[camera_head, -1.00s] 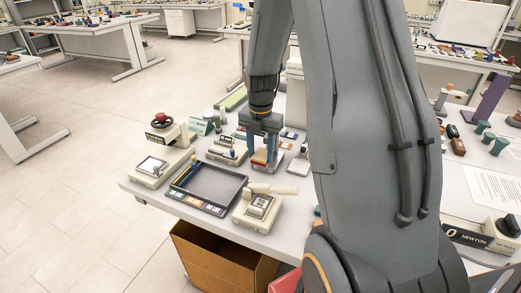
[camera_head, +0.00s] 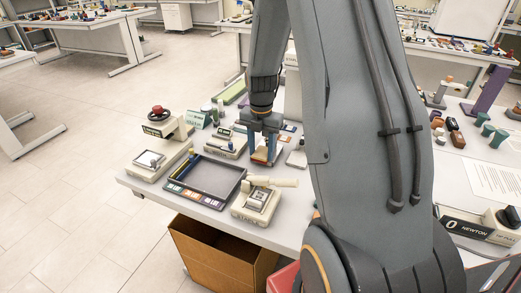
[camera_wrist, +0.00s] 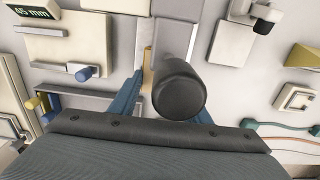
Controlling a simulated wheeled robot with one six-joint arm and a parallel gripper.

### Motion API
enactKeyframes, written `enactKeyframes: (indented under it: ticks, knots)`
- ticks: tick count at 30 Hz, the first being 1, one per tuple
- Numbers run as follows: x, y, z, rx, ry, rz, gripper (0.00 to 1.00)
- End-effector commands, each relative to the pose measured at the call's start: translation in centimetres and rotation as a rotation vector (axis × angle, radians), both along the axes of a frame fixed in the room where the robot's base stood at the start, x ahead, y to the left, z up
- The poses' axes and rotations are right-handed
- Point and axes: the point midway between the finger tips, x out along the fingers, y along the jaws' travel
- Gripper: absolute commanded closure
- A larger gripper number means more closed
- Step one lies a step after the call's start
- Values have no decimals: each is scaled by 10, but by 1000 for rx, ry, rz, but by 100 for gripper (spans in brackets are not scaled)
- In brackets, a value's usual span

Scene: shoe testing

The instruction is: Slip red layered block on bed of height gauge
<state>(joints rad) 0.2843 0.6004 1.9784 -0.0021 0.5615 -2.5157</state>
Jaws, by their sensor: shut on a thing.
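My gripper (camera_head: 264,157) points down over the bench among the small gauges, its blue fingers around a small pale tan and reddish piece. That piece seems to be the layered block; its layers are too small to tell apart. In the wrist view my gripper (camera_wrist: 160,92) has a black round knob in front of it, which hides most of what is between the fingers; only a tan strip (camera_wrist: 148,60) shows. A device with a "45 mm" display (camera_wrist: 35,10) is at the upper left of that view; I cannot tell surely which device is the height gauge.
A dark tray (camera_head: 215,178) with coloured swatches lies front left of my gripper. A press with a red knob (camera_head: 157,112) stands left, and a cream tester (camera_head: 258,203) in front. Gauges crowd around the fingers. A cardboard box (camera_head: 222,258) is below the bench edge.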

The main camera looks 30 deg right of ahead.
Motion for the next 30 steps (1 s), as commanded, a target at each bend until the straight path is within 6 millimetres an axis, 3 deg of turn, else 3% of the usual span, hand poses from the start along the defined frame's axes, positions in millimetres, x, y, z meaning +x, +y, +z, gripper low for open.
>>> enactKeyframes:
  ticks: [8,9,12,13,23,30]
  knots:
    - [0,0,-1,-1,-1,0,80]
    - [0,0,-1,-1,-1,0,53]
    - [0,0,-1,-1,-1,0,37]
    - [0,0,-1,-1,-1,0,35]
    - [1,0,2,0,-1,0,35]
    - [2,0,29,-1,-5,0,35]
